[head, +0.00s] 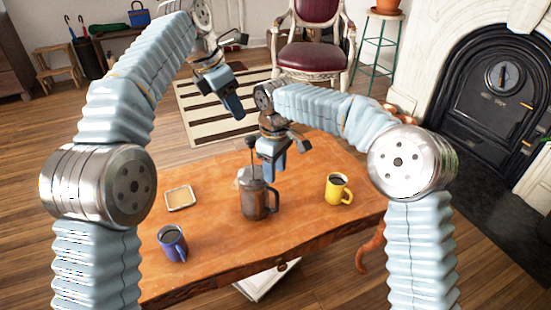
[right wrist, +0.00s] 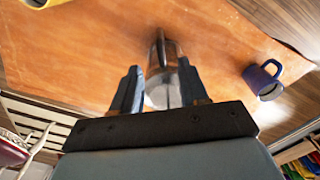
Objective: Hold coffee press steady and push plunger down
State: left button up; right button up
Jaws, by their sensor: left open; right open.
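The coffee press (head: 256,203) stands upright on the wooden table (head: 310,215), grey and dark with a handle on its right side. A thin plunger rod seems to rise from its lid, beside my right gripper. My right gripper (head: 271,170) is open just above and behind the press in the head view. In the right wrist view the press (right wrist: 163,97) shows between the two spread fingers (right wrist: 160,90); I cannot tell whether they touch it. My left gripper (head: 232,105) is open and empty, raised beyond the table's far edge, away from the press.
A blue mug (head: 172,243) stands at the front left and a yellow mug (head: 338,189) to the right of the press. A small square tray (head: 180,198) lies at the left. A red chair (head: 310,55) and a striped rug (head: 210,120) are beyond the table.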

aim_at(275, 189)
notch_tip(275, 189, down, 10)
jog(key=shift+f, duration=0.1)
jog(key=shift+c, duration=0.2)
grip_shut()
dwell(1.4)
